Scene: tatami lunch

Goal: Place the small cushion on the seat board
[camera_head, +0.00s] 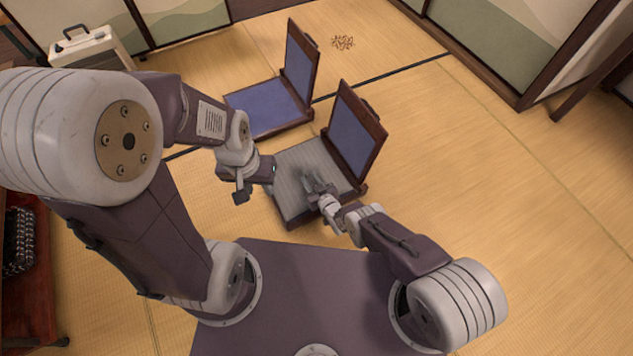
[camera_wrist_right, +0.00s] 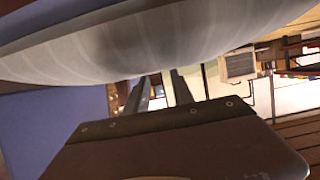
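A grey striped cushion (camera_head: 295,170) lies over the seat board (camera_head: 291,221) of the nearer legless chair, in front of its blue backrest (camera_head: 355,132). Only the board's dark edge shows around it. My right gripper (camera_head: 314,183) is over the cushion's right part, its two fingers apart. In the right wrist view the cushion (camera_wrist_right: 190,45) fills the top, very close, and the fingers (camera_wrist_right: 160,92) show a gap between them; their tips are partly hidden at its edge. My left gripper (camera_head: 258,182) is beside the cushion's left edge; its finger gap is unclear.
A second legless chair with a blue seat (camera_head: 268,106) stands just behind and left. A pale case (camera_head: 90,48) stands at the back left. A dark red table (camera_head: 28,285) is at the left edge. The tatami to the right is clear.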

